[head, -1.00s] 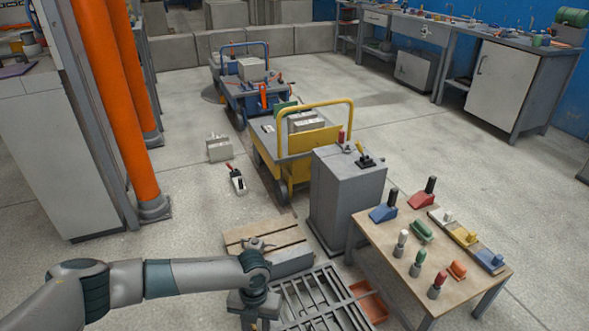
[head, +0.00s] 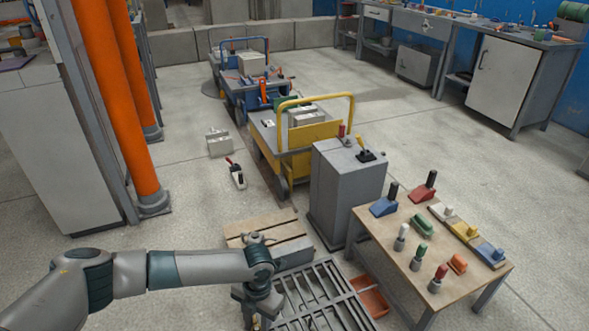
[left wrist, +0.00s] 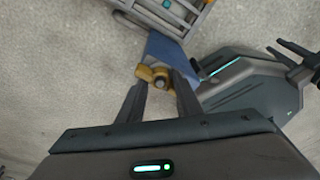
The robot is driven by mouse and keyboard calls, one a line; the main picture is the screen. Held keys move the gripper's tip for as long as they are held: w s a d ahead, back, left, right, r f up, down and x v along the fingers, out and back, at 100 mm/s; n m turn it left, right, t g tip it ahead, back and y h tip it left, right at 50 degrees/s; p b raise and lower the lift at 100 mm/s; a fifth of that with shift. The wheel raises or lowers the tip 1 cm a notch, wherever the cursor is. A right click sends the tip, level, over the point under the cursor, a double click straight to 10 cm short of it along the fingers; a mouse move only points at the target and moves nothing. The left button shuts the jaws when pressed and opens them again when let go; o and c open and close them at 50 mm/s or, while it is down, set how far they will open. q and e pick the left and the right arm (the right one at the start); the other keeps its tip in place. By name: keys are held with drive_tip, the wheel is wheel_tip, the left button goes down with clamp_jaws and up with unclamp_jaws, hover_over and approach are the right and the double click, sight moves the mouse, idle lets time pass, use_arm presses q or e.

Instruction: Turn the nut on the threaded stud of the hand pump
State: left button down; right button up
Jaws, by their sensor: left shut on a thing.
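A brass-coloured nut (left wrist: 146,73) sits around a dark stud end (left wrist: 159,82) in the left wrist view. The two fingers of my left gripper (left wrist: 159,84) are on either side of it and shut on the nut. A blue part (left wrist: 165,48), perhaps of the hand pump, lies just behind the nut. In the head view my left gripper (head: 255,318) points down at the bottom edge, and the pump is mostly hidden there. Dark prongs (left wrist: 290,50) at the right of the left wrist view may be my right gripper; their state is unclear.
A grey slotted grate (head: 315,295) and a wooden pallet (head: 285,226) lie close to my left arm. An orange tray (head: 370,298), a grey cabinet (head: 345,190) and a table (head: 385,240) with coloured tools stand to the right.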

use_arm(q)
drive_tip(key=c, duration=1.2)
unclamp_jaws()
use_arm(e)
drive_tip(key=shift+s+a+f, duration=0.1)
drive_tip(key=shift+s+a, duration=0.2)
